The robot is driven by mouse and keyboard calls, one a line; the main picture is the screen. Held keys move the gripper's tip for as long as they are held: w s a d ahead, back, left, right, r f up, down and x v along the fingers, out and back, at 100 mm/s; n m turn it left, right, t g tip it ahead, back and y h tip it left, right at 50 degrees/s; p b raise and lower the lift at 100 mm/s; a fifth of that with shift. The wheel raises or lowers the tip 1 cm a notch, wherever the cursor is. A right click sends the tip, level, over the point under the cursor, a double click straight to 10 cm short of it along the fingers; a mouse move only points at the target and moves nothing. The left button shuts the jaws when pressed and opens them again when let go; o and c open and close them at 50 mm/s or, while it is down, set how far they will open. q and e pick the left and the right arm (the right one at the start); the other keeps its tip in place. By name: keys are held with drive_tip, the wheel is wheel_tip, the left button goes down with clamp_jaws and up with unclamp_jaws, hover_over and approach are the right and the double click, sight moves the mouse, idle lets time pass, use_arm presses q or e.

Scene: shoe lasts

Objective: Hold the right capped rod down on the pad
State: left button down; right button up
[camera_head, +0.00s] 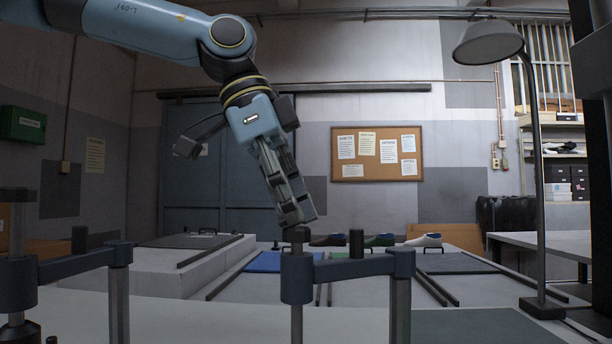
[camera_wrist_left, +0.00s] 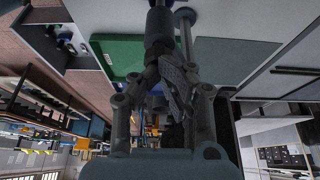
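The right capped rod (camera_head: 296,322) stands upright through the dark collar (camera_head: 297,280) of the right-hand stand. Its dark cap (camera_head: 297,237) sticks up above the collar. My left gripper (camera_head: 300,217) points steeply down with its tips right at the cap. I cannot tell whether they touch it or stop just short. Its fingers look closed together. In the left wrist view the fingers (camera_wrist_left: 163,62) converge, and the dark rod and collar (camera_wrist_left: 157,27) lie just beyond the tips. The pad under the rod is hidden below the head view. My right gripper is out of view.
A crossbar (camera_head: 348,268) joins the right stand's collars, with a short knob (camera_head: 356,242) behind it. A similar stand (camera_head: 75,266) is on the left. A lamp (camera_head: 488,42) stands at right. Several shoes (camera_head: 424,240) sit on benches behind.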

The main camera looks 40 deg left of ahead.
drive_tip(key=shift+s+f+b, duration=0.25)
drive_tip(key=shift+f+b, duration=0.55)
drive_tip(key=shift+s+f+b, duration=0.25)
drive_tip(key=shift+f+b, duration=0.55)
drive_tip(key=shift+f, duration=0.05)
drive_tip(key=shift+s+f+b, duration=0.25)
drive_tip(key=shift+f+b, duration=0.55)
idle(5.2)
